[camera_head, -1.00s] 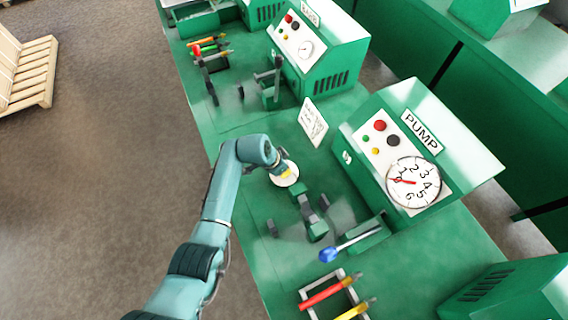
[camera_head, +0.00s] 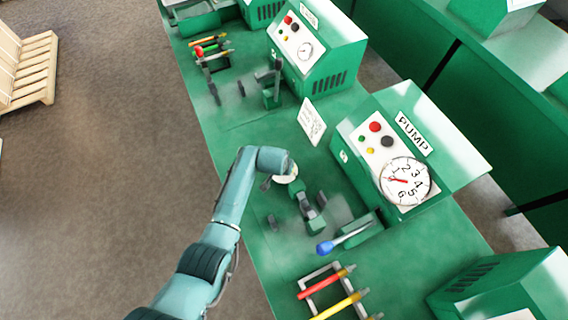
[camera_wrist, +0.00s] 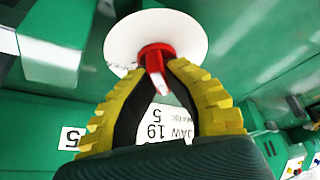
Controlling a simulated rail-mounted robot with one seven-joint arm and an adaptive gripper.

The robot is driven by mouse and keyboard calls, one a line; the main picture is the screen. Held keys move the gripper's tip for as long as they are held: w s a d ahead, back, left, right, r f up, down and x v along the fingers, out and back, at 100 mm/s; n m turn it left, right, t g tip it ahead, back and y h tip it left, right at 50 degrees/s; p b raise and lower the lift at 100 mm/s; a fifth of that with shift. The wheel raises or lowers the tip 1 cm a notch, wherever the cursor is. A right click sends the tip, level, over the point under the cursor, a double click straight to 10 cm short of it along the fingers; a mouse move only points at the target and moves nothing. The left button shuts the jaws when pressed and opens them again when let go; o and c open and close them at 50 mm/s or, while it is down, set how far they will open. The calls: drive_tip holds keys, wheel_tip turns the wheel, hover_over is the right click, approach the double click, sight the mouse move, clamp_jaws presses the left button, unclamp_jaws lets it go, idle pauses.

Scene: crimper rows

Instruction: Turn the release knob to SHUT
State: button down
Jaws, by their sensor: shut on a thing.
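The release knob (camera_wrist: 154,54) is red with a pale pointer bar, mounted on a round white disc (camera_wrist: 187,28). In the wrist view my gripper (camera_wrist: 160,76), with ribbed yellow and black fingers, is closed on the knob, a fingertip at each side. The pointer bar leans down and slightly right in that view. In the head view the white disc (camera_head: 288,175) sits on the green bench by the end of my arm. The knob itself is hidden there by my wrist. I cannot read any SHUT mark on the disc.
A green PUMP cabinet (camera_head: 435,150) with a dial stands right of the disc. A blue-handled lever (camera_head: 325,248) and a rack with red and yellow rods (camera_head: 320,284) are nearer. Dark blocks (camera_head: 308,205) stand close to the disc.

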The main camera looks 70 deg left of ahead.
drive_tip(key=shift+d+f, duration=0.1)
drive_tip(key=shift+f, duration=0.05)
drive_tip(key=c, duration=1.1)
unclamp_jaws()
drive_tip(key=shift+r, duration=0.2)
drive_tip(key=v, duration=1.1)
drive_tip(key=shift+s+r, duration=0.15)
drive_tip(key=shift+r, duration=0.25)
